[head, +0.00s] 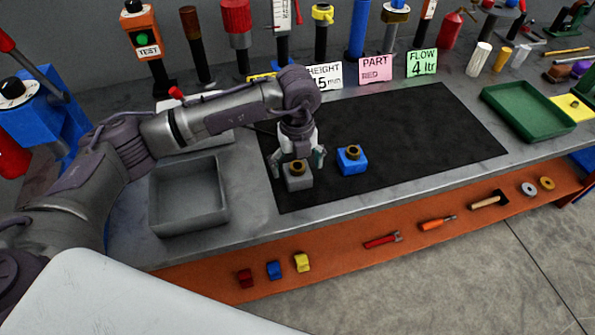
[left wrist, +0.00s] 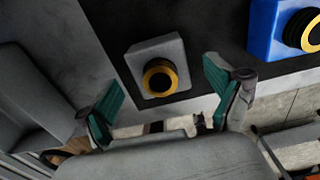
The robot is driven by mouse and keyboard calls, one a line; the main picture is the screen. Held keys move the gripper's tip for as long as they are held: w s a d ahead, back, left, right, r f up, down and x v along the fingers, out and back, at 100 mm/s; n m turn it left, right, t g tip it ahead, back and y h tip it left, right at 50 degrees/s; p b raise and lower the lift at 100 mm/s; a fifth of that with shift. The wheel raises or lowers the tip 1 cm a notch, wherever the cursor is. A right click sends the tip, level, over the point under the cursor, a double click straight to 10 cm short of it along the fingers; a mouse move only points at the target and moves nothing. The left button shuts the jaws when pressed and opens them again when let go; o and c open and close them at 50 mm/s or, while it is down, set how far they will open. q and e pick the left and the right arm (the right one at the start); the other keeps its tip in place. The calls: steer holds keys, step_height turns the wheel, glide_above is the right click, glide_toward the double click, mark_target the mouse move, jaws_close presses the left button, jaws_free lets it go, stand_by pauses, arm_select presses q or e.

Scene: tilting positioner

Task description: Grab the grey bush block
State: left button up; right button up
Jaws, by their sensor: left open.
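The grey bush block (head: 298,181), a small grey block with a brass ring on top, sits near the front left of the black mat (head: 420,130). It also shows in the left wrist view (left wrist: 143,54), with its ring facing the camera. My left gripper (head: 298,160) is open above the block, fingers pointing down. In the left wrist view its two green-padded fingertips (left wrist: 165,88) are spread to either side of the block, with nothing between them held. The fingers partly cover the block in the head view. My right gripper is not in view.
A blue block with a brass ring (head: 351,160) stands just right of the grey one. A grey bin (head: 188,228) is to the left and a green tray (head: 528,135) to the far right. Signs and tools line the back. The mat's right half is clear.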

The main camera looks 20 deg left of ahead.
arm_select(q)
steer(key=shift+f, duration=1.25)
jaws_close()
steer(key=shift+r, duration=0.1)
